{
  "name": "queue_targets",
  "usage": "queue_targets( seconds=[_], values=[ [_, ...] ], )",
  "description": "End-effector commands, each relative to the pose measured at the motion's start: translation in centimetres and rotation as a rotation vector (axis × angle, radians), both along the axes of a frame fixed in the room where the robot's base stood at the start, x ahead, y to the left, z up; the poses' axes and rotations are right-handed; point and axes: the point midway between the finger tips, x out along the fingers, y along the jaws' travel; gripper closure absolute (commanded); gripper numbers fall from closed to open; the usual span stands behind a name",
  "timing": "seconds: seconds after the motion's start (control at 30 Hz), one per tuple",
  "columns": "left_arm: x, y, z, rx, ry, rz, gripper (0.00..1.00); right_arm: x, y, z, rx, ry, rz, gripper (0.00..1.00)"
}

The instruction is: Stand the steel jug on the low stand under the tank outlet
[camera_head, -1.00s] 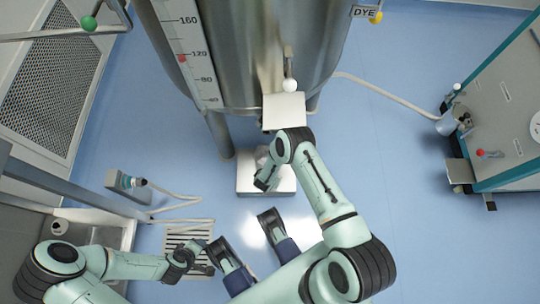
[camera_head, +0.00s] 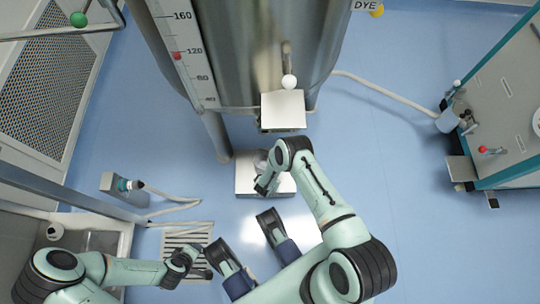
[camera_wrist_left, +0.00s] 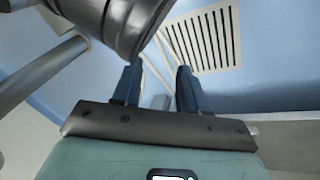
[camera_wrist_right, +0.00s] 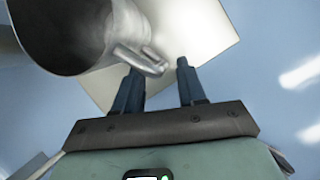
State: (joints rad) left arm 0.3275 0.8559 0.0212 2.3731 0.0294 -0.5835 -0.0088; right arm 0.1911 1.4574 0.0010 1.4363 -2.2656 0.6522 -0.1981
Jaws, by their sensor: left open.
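The steel jug (camera_wrist_right: 75,30) is at the upper left of the right wrist view, its handle (camera_wrist_right: 145,62) pointing toward my fingers. In the head view the jug (camera_head: 261,160) is mostly hidden by my right arm. It appears to stand on the low white stand (camera_head: 245,184), which also shows behind it in the right wrist view (camera_wrist_right: 205,30). My right gripper (camera_wrist_right: 158,68) has its fingers apart; the handle is at the gap, with no clear grip. My left gripper (camera_head: 180,262) is open and empty above the floor grate. The tank (camera_head: 240,50) rises behind the stand.
A pale box (camera_head: 283,109) with a white-knobbed valve (camera_head: 289,81) is on the tank front above the stand. A tank leg (camera_head: 216,138) stands left of the stand. A sink (camera_head: 100,235) is at lower left, a teal-edged machine (camera_head: 505,120) at right.

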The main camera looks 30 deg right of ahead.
Motion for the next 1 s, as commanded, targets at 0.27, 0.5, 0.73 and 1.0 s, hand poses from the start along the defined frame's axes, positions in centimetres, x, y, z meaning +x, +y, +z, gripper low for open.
queue_targets(
  seconds=[0.27, 0.5, 0.73, 1.0],
  values=[
    [0.1, 0.0, 0.1, 0.000, -0.002, 0.000, 0.57, 0.0, 0.0, 0.1, 0.000, 0.000, 0.000, 0.58],
    [0.3, -0.6, 1.9, -0.009, -0.019, -0.008, 0.57, -0.4, 0.6, 2.4, 0.001, -0.001, 0.002, 0.58],
    [-2.1, -2.1, 4.2, -0.045, 0.041, -0.039, 0.57, -1.8, 2.2, 7.2, 0.001, -0.001, 0.002, 0.58],
    [-4.3, -3.2, 5.4, -0.073, 0.100, -0.062, 0.57, -2.9, 3.4, 10.8, 0.000, 0.000, 0.001, 0.58]
  ],
)
